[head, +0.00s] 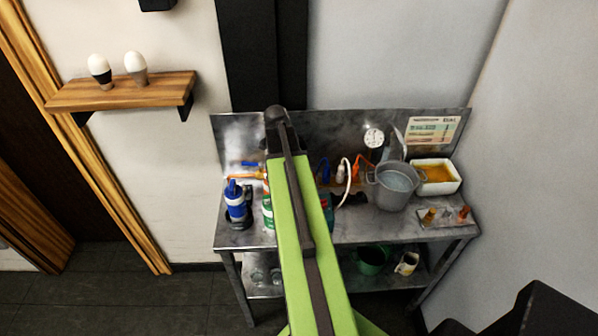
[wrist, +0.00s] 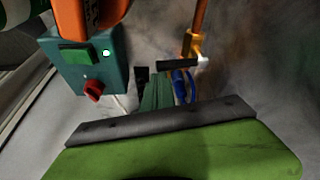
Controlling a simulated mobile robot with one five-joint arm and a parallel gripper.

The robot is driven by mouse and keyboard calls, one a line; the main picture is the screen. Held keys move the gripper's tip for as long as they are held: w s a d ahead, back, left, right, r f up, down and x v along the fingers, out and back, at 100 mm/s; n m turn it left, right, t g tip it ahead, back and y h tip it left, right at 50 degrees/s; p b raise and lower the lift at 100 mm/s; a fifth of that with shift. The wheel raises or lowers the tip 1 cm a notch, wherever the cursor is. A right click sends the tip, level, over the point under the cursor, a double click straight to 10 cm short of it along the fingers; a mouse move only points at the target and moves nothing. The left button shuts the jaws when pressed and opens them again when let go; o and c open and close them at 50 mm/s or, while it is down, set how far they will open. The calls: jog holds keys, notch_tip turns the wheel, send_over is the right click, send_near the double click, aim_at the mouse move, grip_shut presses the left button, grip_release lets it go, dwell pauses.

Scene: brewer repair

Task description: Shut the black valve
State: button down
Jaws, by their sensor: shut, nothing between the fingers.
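The black valve's handle (wrist: 177,63) appears to be the short dark bar across the orange-brass fitting on a copper pipe in the wrist view. It lies roughly level there. In the head view my green arm covers that part of the bench, so the black valve is hidden. My gripper (wrist: 158,88) shows in the wrist view as narrow green fingers beyond the dark band. It is shut and empty, just below and left of the black handle. I cannot tell whether it touches the handle. A blue handle (wrist: 180,86) sits right beside the fingers.
A teal box (wrist: 82,62) with a green switch and red knob stands left of the fingers. The metal bench (head: 345,229) holds a blue bottle (head: 236,203), a grey pot (head: 392,186) and a white tray (head: 459,184). A wooden shelf (head: 120,92) hangs at left.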

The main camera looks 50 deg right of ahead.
jog(key=p+v, duration=0.9)
jog(key=v, duration=0.1)
jog(key=shift+w+d, duration=0.2)
jog(key=shift+f, duration=0.1)
